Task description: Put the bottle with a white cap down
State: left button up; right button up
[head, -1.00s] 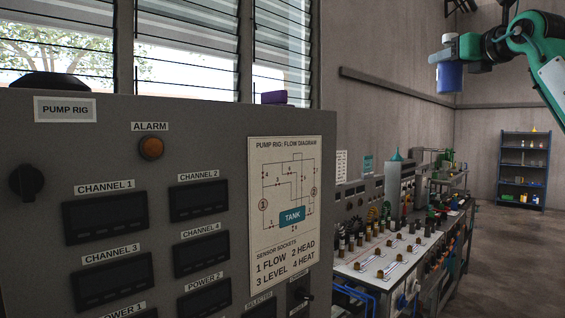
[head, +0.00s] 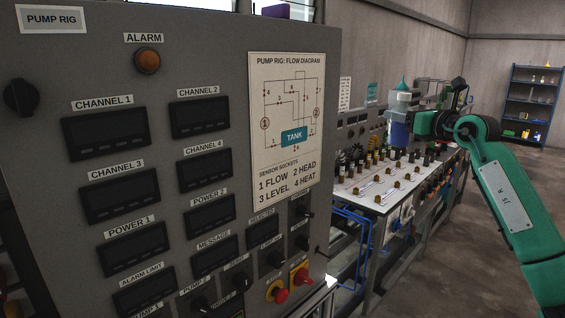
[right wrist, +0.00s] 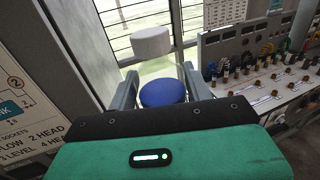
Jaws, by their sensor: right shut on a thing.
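The bottle with a white cap has a blue body (head: 399,136) in the head view, in front of the instrument bench. My right gripper (head: 405,114) is shut on it and holds it upright. In the right wrist view the blue part of the bottle (right wrist: 163,92) sits between my two fingers, and its white cap (right wrist: 152,42) shows beyond. Whether the bottle's base touches anything cannot be told. My left gripper is not in view.
A large grey pump rig panel (head: 215,80) fills the left of the head view. The bench (head: 372,196) beyond it carries many sockets, knobs and fittings. A blue shelf (head: 525,108) stands at the far right. Open floor (head: 455,260) lies right of the bench.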

jog(key=s+a+f+y, duration=0.1)
jog(key=s+f, duration=0.3)
jog(key=f, duration=0.5)
jog(key=s+f+n+g, duration=0.1)
jog(key=s+f, duration=0.2)
jog(key=f, duration=0.6)
jog(key=s+a+f+y, duration=0.1)
jog(key=s+f, duration=0.3)
jog(key=f, duration=0.5)
jog(key=s+d+f, duration=0.1)
jog(key=s+f, duration=0.6)
jog(key=s, duration=0.4)
jog(key=s+d+f, duration=0.1)
jog(key=s+f, duration=0.6)
jog(key=s, duration=0.3)
jog(key=a+t+h, duration=0.1)
jog(key=a, duration=0.8)
jog(key=shift+m+h, duration=0.3)
jog(key=shift+m, duration=0.1)
